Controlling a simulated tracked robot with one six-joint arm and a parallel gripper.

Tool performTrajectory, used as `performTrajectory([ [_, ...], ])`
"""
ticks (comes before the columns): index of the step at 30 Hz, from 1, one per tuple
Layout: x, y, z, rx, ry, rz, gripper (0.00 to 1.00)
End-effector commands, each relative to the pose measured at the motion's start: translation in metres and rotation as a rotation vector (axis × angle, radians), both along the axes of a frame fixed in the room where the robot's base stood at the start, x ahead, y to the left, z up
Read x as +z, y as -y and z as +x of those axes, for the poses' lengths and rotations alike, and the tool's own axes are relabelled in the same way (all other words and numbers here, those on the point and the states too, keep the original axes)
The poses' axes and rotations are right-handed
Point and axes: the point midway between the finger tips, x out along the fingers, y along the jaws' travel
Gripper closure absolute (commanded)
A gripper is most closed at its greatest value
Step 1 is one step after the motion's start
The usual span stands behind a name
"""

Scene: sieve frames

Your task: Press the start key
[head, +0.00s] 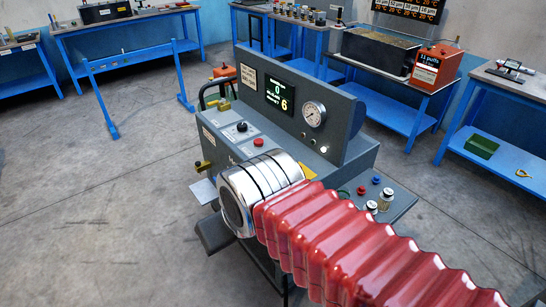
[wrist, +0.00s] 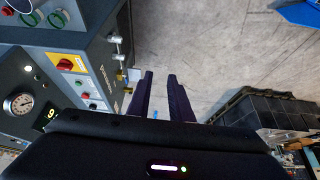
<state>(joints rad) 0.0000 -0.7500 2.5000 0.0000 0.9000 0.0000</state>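The grey machine (head: 346,116) stands in the middle of the head view, its display showing 0 and 6. Its front panel has a black knob (head: 242,127) and a red button (head: 258,142). In the wrist view, the machine at left shows a red switch on a yellow plate (wrist: 78,61), a red button (wrist: 84,95) and green round keys (wrist: 57,18). No label readable here tells me which is the start key. My gripper (wrist: 160,76) is open and empty, its two dark fingers apart over bare floor, right of the panel. My arm hides the gripper in the head view.
Blue-framed benches line the back, one bearing an orange box (head: 435,66). A blue stand (head: 113,128) is at left. A black crate (wrist: 265,108) lies right of my gripper in the wrist view.

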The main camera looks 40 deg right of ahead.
Motion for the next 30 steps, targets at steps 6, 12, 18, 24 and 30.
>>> performTrajectory([
  [6, 0.0000, 0.0000, 0.0000, 0.000, 0.000, 0.000, 0.97],
  [12, 0.0000, 0.0000, 0.0000, 0.000, 0.000, 0.000, 1.00],
  [18, 0.0000, 0.0000, 0.0000, 0.000, 0.000, 0.000, 1.00],
  [24, 0.0000, 0.0000, 0.0000, 0.000, 0.000, 0.000, 1.00],
  [30, 0.0000, 0.0000, 0.0000, 0.000, 0.000, 0.000, 1.00],
])
